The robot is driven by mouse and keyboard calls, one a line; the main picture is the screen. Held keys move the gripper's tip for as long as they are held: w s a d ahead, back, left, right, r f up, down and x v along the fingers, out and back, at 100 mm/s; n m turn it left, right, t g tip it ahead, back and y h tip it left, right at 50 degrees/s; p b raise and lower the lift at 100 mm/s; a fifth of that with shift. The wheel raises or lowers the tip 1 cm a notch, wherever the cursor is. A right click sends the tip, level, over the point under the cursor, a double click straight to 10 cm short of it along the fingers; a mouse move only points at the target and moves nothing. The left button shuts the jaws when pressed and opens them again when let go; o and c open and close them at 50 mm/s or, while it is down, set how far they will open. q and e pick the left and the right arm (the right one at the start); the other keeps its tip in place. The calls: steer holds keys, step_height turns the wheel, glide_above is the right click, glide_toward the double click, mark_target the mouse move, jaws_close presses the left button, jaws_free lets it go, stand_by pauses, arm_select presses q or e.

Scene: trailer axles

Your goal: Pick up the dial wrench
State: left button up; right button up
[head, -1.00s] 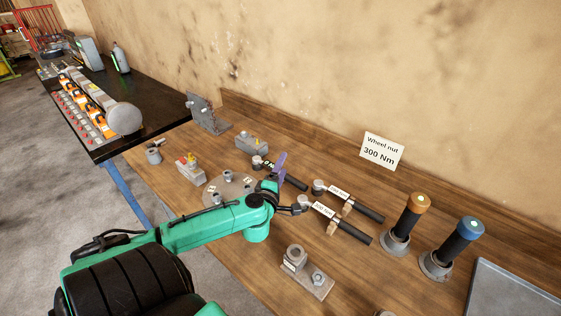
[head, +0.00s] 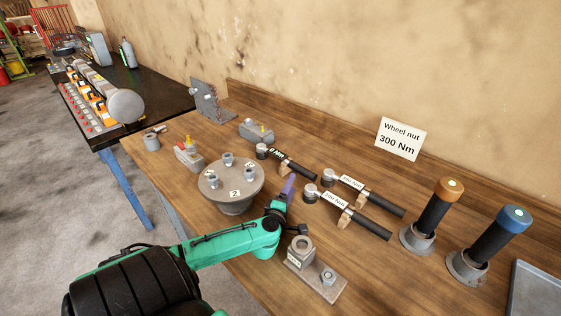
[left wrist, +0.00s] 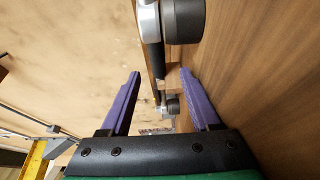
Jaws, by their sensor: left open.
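The dial wrench, with a dark "0 Nm" display (head: 279,155) and a black handle (head: 301,168), lies behind the round plate on the bench. My left gripper (head: 288,188) is open and empty, in front of that handle and left of the "200 Nm" wrench (head: 335,201). In the left wrist view the purple fingers (left wrist: 160,78) are spread apart. A round dark wrench head (left wrist: 185,20) with a black handle shows beyond them, and a smaller one (left wrist: 172,105) between them; I cannot tell which wrenches these are. My right gripper is not in view.
Another labelled wrench (head: 365,190) lies beside the "200 Nm" one. A round numbered plate with studs (head: 232,197), a nut block (head: 316,275) and two upright black-handled tools (head: 437,213) (head: 487,243) stand nearby. A sign reading "Wheel nut 300 Nm" (head: 400,139) stands behind.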

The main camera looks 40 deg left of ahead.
mark_target(297, 171)
arm_select(q)
steer(key=x, duration=0.7)
steer(key=shift+w+r, duration=0.1)
steer(key=shift+r, duration=0.15)
jaws_close()
stand_by(0.5)
stand_by(0.3)
steer(key=shift+a, duration=0.1)
